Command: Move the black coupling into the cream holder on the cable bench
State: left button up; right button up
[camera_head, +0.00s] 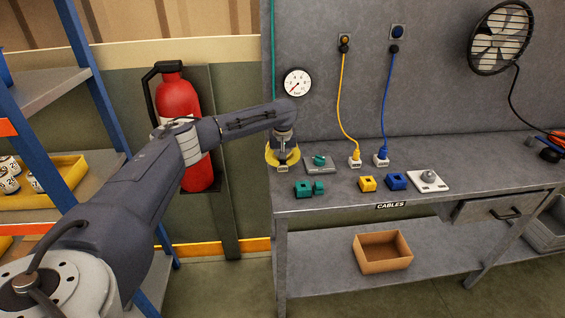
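The cable bench (340,187) is a grey metal bench with a "CABLES" label on its front edge. My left gripper (283,158) points down at the bench's left end. A yellow curved shape and a small pale piece show around its tip; I cannot tell whether its fingers are open or what they touch. I cannot make out a black coupling. I cannot tell for certain which piece is the cream holder; pale blocks stand at the ends of the yellow cable (342,100) and blue cable (386,110). My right gripper is out of view.
Teal blocks (303,188), a yellow block (367,183), a blue block (396,181) and a white plate with a grey knob (428,181) line the bench front. A grey plate with a teal piece (319,162) lies beside my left gripper. A fan (500,38) hangs at right.

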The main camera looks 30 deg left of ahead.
pick_arm(q)
notch_tip(320, 180, up, 12)
jog(key=s+d, duration=0.1)
jog(key=shift+s, duration=0.25)
dwell(0.5)
dwell(0.5)
